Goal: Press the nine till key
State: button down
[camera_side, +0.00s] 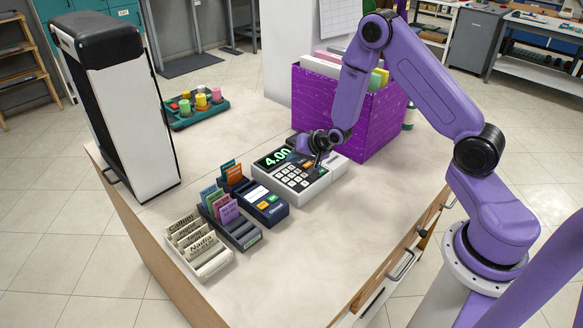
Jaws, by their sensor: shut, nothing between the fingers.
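The till (290,196) is a light grey box with a dark display reading 4.00 in green and a pad of pale keys (294,177). It stands near the middle of the counter. My gripper (318,163) is shut and empty, its tips over the upper right part of the keypad. The key labels are too small to read, so I cannot tell which one is the nine. I cannot tell whether the fingertips touch a key. My gripper hides part of the till's far right corner.
A purple box (372,124) of folders stands close behind my gripper. Left of the till are a dark blue card terminal (264,205), card holders (232,224) and a name rack (198,246). A tall white and black unit (128,120) and a teal spool tray (196,108) stand farther back. The front right counter (330,250) is clear.

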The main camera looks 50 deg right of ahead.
jog(key=shift+f, duration=0.2)
jog(key=shift+f, duration=0.2)
jog(key=shift+f, duration=0.35)
dwell(0.9)
dwell(0.4)
jog(key=shift+r, duration=0.75)
jog(key=shift+r, duration=2.5)
